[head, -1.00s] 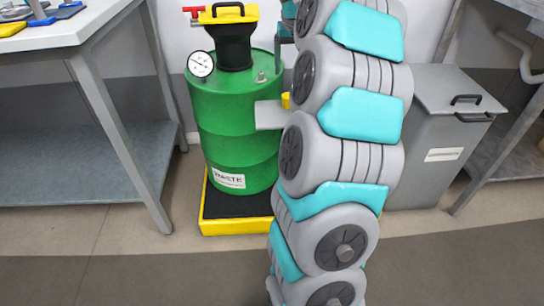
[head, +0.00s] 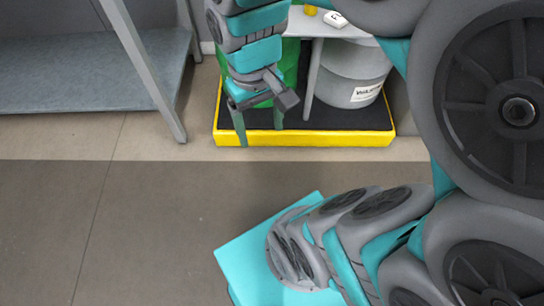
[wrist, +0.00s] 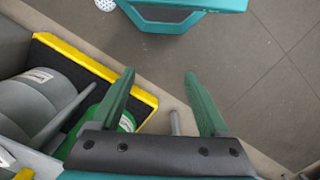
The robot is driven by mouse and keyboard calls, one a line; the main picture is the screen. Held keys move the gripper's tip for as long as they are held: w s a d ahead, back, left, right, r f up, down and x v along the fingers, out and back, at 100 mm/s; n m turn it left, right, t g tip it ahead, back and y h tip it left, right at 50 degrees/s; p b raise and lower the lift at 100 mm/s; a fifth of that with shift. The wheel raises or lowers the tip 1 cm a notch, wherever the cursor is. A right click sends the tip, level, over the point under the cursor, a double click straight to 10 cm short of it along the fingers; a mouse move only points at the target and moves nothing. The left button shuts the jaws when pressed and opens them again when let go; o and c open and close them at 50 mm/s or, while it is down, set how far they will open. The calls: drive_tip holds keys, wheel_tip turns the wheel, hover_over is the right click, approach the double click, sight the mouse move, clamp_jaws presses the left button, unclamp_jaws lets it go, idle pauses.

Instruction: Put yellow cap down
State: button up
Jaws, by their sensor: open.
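A small yellow piece that looks like the yellow cap (head: 311,10) rests on a light grey side shelf (head: 295,24) at the top of the head view. My gripper (head: 259,122) hangs fingers down, lower than the shelf and to its left, in front of the green drum (head: 290,62). In the wrist view my gripper (wrist: 160,78) is open, with nothing between its fingers. Yellow bits show at the lower left edge there, but I cannot tell whether one is the cap. My arm hides most of the green drum.
A white item (head: 336,19) lies beside the yellow piece. A grey drum (head: 355,85) stands on a black spill tray with a yellow rim (head: 300,139). A workbench leg (head: 145,70) and lower shelf (head: 80,75) are at left. The floor in front is clear at left.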

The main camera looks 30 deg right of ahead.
drive_tip(key=s+a+f, duration=0.1)
drive_tip(key=s+f, duration=0.1)
drive_tip(key=s, duration=0.4)
drive_tip(key=shift+f+g, duration=0.3)
drive_tip(key=shift+f, duration=0.1)
drive_tip(key=shift+a, duration=0.1)
drive_tip(key=shift+c, duration=0.3)
